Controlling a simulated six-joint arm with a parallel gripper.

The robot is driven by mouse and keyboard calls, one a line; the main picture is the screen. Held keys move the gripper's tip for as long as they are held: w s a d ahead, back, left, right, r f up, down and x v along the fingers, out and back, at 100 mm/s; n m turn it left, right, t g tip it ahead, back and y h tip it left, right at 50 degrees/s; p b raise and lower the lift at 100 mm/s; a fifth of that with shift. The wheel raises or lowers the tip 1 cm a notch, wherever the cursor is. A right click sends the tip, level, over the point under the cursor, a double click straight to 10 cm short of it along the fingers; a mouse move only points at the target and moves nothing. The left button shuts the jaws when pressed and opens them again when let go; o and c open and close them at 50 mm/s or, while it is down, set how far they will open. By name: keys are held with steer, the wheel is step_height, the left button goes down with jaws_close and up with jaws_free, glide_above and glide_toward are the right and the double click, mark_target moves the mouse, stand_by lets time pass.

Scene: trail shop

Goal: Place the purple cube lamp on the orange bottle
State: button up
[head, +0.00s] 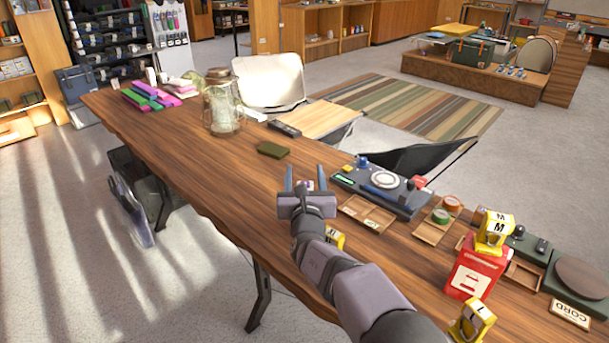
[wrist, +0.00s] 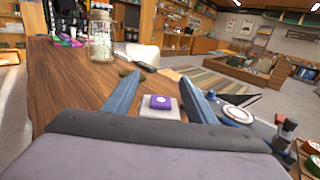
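A small purple block with a pale round spot (wrist: 160,102), which looks like the purple cube lamp, sits on a whitish square base between my gripper's fingers in the wrist view. My gripper (wrist: 160,98) is open, with its two blue fingers apart on either side and gaps showing. In the head view my gripper (head: 305,178) is over the wooden table, and only a bit of purple (head: 308,185) shows between the fingers. I cannot make out an orange bottle in either view.
A dark device with a dial (head: 383,190) lies right of my gripper.

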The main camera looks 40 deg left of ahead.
steer(key=shift+r, duration=0.15)
steer(key=b+v, duration=0.2)
steer(key=v, duration=1)
stand_by(0.3)
stand_by(0.3)
